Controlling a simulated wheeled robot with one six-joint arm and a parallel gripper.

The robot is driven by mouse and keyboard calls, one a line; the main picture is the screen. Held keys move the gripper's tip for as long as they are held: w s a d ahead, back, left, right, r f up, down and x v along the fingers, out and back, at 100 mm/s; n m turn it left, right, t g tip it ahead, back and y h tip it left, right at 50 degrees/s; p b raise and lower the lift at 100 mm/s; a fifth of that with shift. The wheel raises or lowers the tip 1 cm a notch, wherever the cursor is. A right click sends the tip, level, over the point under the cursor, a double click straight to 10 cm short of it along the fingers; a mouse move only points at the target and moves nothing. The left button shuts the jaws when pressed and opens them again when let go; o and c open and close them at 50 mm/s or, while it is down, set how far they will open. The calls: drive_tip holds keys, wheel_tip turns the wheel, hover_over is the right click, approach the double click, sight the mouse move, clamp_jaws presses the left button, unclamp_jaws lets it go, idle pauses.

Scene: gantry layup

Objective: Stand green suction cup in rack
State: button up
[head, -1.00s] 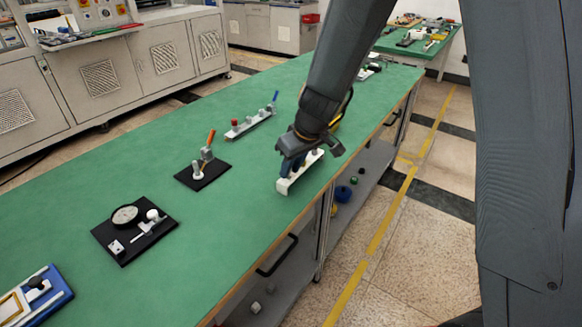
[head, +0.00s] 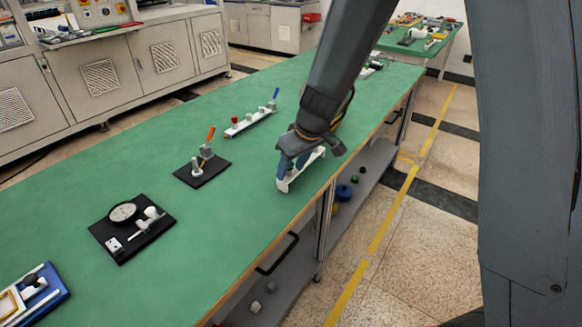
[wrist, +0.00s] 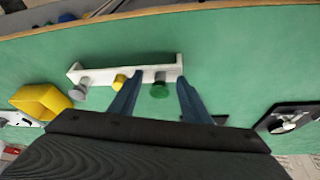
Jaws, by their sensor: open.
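In the wrist view a white rack (wrist: 105,72) lies across the green bench top. A green suction cup (wrist: 160,91) sits at the rack near its right end. A yellow cup (wrist: 119,81) and a grey cup (wrist: 77,92) sit further left along it. My gripper (wrist: 160,79) is open, one blue finger either side of the green cup, with visible gaps. In the head view my gripper (head: 290,170) is down at the white rack (head: 308,168) near the bench's right edge; the cups there are mostly hidden.
A yellow block (wrist: 40,100) stands left of my gripper in the wrist view. In the head view, black plates with a dial gauge (head: 123,212) and an orange-handled clamp (head: 208,140), plus another white strip (head: 250,122), lie to the left. Bare bench surrounds them.

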drive_tip(key=shift+s, duration=0.1)
drive_tip(key=v, duration=0.7)
drive_tip(key=shift+r, duration=0.4)
drive_tip(key=s+d+f+m+g+h, duration=0.1)
drive_tip(key=s+d+m, duration=0.2)
drive_tip(key=s+d, duration=0.4)
drive_tip(key=s+d+f+m+g+h, duration=0.1)
drive_tip(key=s+d+f+m+g, duration=0.1)
drive_tip(key=s+d+m, duration=0.2)
drive_tip(key=s+d, duration=0.3)
drive_tip(key=s, duration=0.5)
drive_tip(key=shift+s+d+h, duration=0.25)
drive_tip(key=shift+d+h, duration=0.05)
drive_tip(key=shift+h, duration=0.1)
